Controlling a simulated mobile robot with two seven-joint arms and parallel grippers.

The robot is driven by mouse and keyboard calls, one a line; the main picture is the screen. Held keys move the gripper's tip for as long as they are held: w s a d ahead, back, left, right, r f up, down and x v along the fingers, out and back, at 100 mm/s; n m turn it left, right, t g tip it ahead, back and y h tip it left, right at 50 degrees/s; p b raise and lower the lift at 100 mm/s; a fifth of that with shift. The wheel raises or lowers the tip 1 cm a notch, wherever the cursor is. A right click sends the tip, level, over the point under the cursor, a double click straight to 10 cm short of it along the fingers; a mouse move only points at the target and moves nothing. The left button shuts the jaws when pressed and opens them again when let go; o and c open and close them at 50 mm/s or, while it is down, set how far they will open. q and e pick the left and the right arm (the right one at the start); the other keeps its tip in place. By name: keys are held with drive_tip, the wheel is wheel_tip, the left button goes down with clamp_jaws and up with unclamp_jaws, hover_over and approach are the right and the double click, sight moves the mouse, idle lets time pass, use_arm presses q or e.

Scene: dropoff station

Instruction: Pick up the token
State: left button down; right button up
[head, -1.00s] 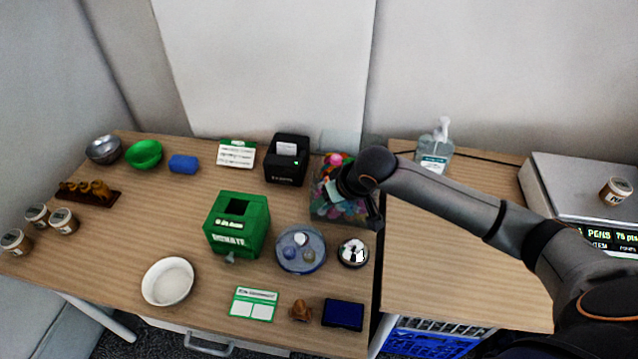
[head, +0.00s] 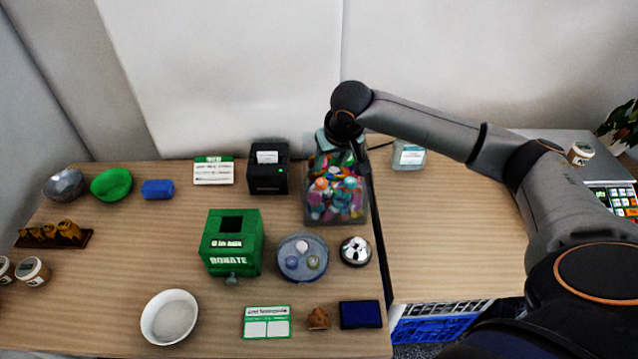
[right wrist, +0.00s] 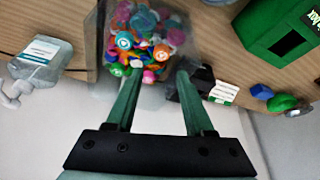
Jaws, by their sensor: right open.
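Many colourful round tokens (head: 335,193) fill a clear bin (head: 318,218) on the desk. In the right wrist view the tokens (right wrist: 145,40) lie beyond my fingertips. Several more small round pieces (head: 302,262) sit in a round grey-blue dish; I cannot tell which single token is meant. My right gripper (head: 343,152) is over the back part of the bin. In the right wrist view its two green fingers (right wrist: 157,80) are spread apart with nothing between them. My left gripper is not in view.
A green donation box (head: 233,250), a silver bell (head: 355,251) and a black printer (head: 268,170) stand near the bin. A sanitizer bottle (head: 408,156) is behind to the right. The right desk (head: 450,230) is mostly bare.

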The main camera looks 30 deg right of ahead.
drive_tip(key=x, duration=0.9)
drive_tip(key=shift+w+a+f, duration=0.1)
drive_tip(key=shift+w+f, duration=0.1)
drive_tip(key=shift+f, duration=0.1)
clamp_jaws()
